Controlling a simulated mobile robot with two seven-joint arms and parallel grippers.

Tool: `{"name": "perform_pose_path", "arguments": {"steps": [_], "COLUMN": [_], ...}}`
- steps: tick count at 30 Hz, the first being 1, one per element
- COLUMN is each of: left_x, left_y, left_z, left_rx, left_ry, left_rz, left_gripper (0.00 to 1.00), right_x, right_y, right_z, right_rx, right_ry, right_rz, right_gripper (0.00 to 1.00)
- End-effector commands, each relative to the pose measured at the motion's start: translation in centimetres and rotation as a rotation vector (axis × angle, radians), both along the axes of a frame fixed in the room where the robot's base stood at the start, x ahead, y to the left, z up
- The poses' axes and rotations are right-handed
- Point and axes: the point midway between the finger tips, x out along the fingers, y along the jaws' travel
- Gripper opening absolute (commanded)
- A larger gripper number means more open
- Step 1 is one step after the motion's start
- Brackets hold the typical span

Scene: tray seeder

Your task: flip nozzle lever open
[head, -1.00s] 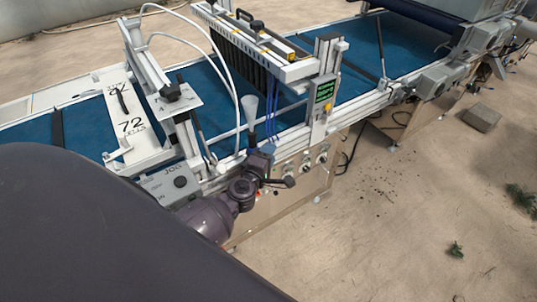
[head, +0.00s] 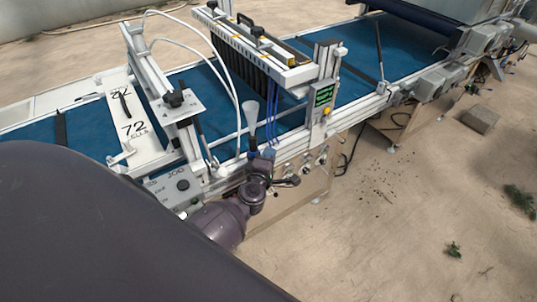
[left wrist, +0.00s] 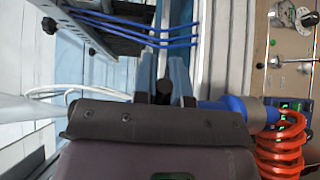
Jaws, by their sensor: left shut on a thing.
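The nozzle tool has a white cone (head: 250,114) pointing up in the head view, with a darker neck below it. In the left wrist view the cone (left wrist: 30,109) comes in from the left, and the blue body (left wrist: 237,104) with an orange coiled hose (left wrist: 282,142) comes out at the right. My left gripper (head: 266,160) is at the tool's lower part, in front of the seeder's rail. In the wrist view my left gripper (left wrist: 165,98) is shut across the tool; the grasp is largely hidden. I cannot make out the lever's position. My right gripper is not in view.
The tray seeder's blue belt (head: 205,88) runs behind the tool. A panel with a green screen (head: 323,95) stands to the right, with knobs (head: 308,167) on the front below it. Blue tubes (left wrist: 150,33) hang nearby. The floor (head: 390,230) in front is open.

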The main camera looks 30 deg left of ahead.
Motion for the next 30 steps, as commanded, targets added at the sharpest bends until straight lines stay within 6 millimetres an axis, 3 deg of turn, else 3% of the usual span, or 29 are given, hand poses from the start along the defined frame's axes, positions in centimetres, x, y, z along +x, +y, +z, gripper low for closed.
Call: {"name": "perform_pose_path", "arguments": {"steps": [11, 12, 16, 25, 30], "left_x": [0.1, 0.1, 0.1, 0.0, -1.3], "left_y": [0.0, 0.0, 0.0, 0.0, -0.5], "left_z": [0.0, 0.0, 0.0, 0.0, 0.0], "left_rx": [0.0, 0.0, 0.0, 0.0, -0.001], "left_ry": [0.0, 0.0, 0.0, 0.0, 0.002], "left_rz": [0.018, 0.018, 0.018, 0.018, 0.018], "left_gripper": [0.0, 0.19, 0.39, 0.39, 0.39], "right_x": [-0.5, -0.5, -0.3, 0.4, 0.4], "right_y": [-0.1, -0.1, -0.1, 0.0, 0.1], "right_z": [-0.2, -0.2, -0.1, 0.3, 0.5], "right_rx": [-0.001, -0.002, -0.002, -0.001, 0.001], "right_ry": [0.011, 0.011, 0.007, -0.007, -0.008], "right_rz": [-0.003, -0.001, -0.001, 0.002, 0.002], "right_gripper": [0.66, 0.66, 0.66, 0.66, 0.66]}}
